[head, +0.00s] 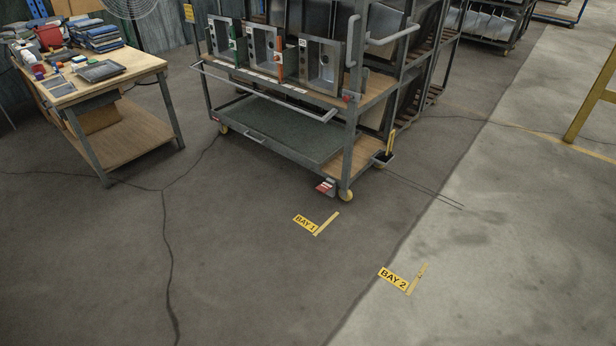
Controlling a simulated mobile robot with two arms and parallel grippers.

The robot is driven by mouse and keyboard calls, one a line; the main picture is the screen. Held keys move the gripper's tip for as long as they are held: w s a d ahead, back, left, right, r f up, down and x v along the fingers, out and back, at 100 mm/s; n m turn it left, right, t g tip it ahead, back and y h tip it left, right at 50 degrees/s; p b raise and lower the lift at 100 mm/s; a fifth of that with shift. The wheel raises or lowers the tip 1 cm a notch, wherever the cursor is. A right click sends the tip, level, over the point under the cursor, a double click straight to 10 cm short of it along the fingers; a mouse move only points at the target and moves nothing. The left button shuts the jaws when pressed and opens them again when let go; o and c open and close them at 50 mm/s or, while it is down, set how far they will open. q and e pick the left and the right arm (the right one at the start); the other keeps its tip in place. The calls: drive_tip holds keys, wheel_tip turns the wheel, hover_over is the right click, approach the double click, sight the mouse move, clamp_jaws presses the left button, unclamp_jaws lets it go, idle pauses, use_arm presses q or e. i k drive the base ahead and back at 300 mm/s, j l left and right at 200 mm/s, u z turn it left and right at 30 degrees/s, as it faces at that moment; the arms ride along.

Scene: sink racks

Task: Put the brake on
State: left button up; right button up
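A grey metal rack cart (265,138) stands at the top middle with its near corner towards me. A small red and white piece (326,187), which looks like a brake pedal, sits low at that corner beside a yellow-hubbed caster (346,195). I cannot tell whether it is pressed or raised. The upper shelf carries several steel sinks (320,66). Neither my left nor my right gripper is in view.
A wooden workbench (125,66) with books and trays stands at the left. Floor labels BAY 1 (305,224) and BAY 2 (393,279) lie in front of the cart. A yellow post (590,95) stands at the right. The near floor is clear.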

sight(325, 187)
drive_tip(key=i+j+z, duration=0.35)
drive_tip(key=i+j, duration=0.25)
drive_tip(key=j, duration=0.15)
drive_tip(key=i+z, duration=0.1)
drive_tip(key=i, duration=0.5)
